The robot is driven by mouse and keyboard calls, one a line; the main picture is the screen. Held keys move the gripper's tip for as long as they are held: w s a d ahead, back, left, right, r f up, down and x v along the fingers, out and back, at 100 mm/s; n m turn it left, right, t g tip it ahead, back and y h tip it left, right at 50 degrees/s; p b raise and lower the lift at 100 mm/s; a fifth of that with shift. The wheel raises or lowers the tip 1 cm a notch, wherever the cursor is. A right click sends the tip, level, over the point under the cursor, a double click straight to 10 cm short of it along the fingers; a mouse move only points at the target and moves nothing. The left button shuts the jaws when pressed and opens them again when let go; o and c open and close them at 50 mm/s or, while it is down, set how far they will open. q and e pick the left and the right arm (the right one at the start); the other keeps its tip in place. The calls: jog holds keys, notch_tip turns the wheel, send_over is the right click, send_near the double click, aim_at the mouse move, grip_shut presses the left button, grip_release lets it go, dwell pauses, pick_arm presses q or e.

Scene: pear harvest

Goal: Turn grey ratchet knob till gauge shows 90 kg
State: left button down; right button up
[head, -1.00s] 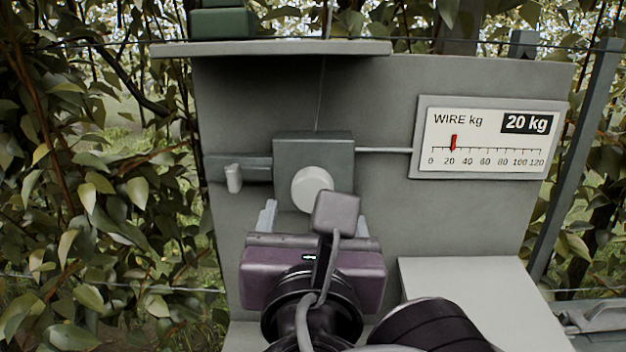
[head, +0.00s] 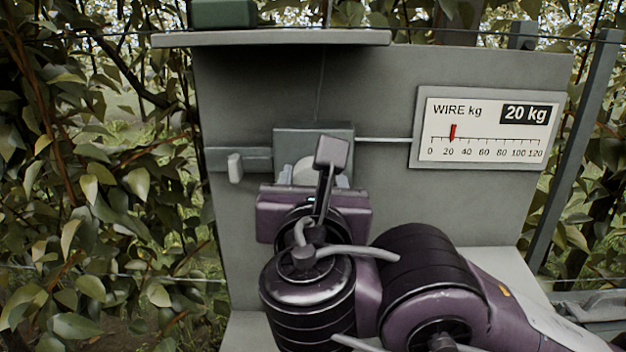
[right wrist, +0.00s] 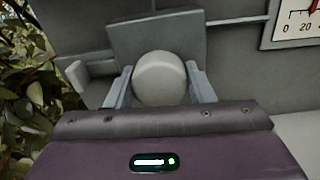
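The grey ratchet knob (head: 305,172) is round and pale, on the front of a grey box (head: 290,140) on the upright panel. In the head view my right gripper (head: 312,182) covers its lower part. In the right wrist view the knob (right wrist: 160,79) lies between the two fingers of my right gripper (right wrist: 160,88), which are open, with narrow gaps on both sides. I cannot tell whether they touch it. The gauge (head: 488,130) reads 20 kg, its red pointer near 20. My left gripper is not in view.
A small pale lever (head: 235,167) sticks out left of the box. A shelf (head: 270,40) with a green object (head: 222,13) is above. A pale ledge (head: 490,262) is at lower right. Leaves crowd the left side.

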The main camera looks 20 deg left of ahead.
jog(key=c, duration=0.4)
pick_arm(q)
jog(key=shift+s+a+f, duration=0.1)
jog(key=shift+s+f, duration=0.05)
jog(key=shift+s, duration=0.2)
pick_arm(e)
jog(key=shift+o, duration=0.2)
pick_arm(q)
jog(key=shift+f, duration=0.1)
pick_arm(e)
jog(key=shift+f, duration=0.1)
